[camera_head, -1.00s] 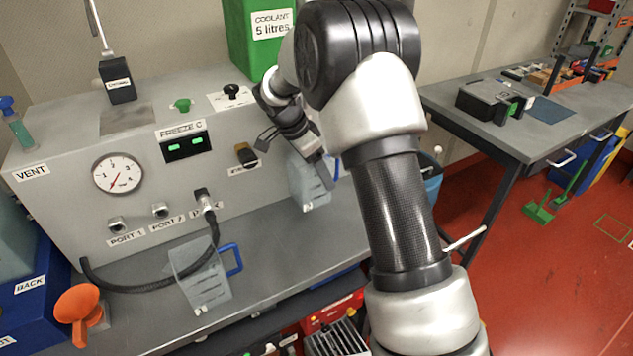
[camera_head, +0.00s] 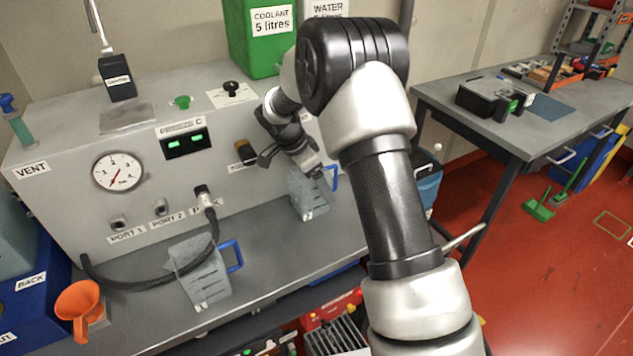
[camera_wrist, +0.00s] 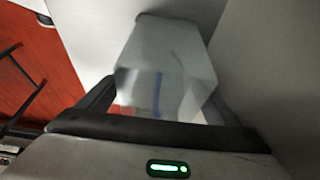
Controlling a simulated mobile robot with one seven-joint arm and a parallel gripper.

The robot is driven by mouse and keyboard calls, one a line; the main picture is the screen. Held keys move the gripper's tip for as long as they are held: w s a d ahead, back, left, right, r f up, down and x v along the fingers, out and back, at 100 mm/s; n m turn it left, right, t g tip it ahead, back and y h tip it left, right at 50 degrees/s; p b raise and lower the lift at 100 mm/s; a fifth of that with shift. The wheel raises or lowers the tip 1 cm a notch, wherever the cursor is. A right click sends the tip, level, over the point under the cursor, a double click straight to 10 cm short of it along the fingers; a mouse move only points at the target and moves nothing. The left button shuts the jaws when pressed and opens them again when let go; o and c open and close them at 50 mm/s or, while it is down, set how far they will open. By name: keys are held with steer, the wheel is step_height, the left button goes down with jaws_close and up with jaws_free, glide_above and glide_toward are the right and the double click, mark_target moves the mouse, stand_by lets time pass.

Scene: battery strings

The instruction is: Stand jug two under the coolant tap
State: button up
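A clear jug with a blue handle (camera_head: 308,196) stands upright on the bench at the right, just below my gripper (camera_head: 313,167). The wrist view shows this jug, blurred (camera_wrist: 165,65), ahead of and between the fingertips of my gripper (camera_wrist: 158,100). The fingers are apart, and I see no firm grip. A second blue-handled jug (camera_head: 203,275) stands further left, near the bench's front edge.
A black hose (camera_head: 130,286) loops past the left jug. An orange funnel (camera_head: 78,303) stands at the bench's left. Bare bench (camera_head: 275,245) lies between the jugs.

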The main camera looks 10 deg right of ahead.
steer(key=shift+r, duration=0.15)
steer(key=shift+r+p, duration=0.25)
steer(key=shift+p, duration=0.1)
steer(key=p+v, duration=0.3)
steer(key=v, duration=0.8)
steer(key=shift+r, duration=0.3)
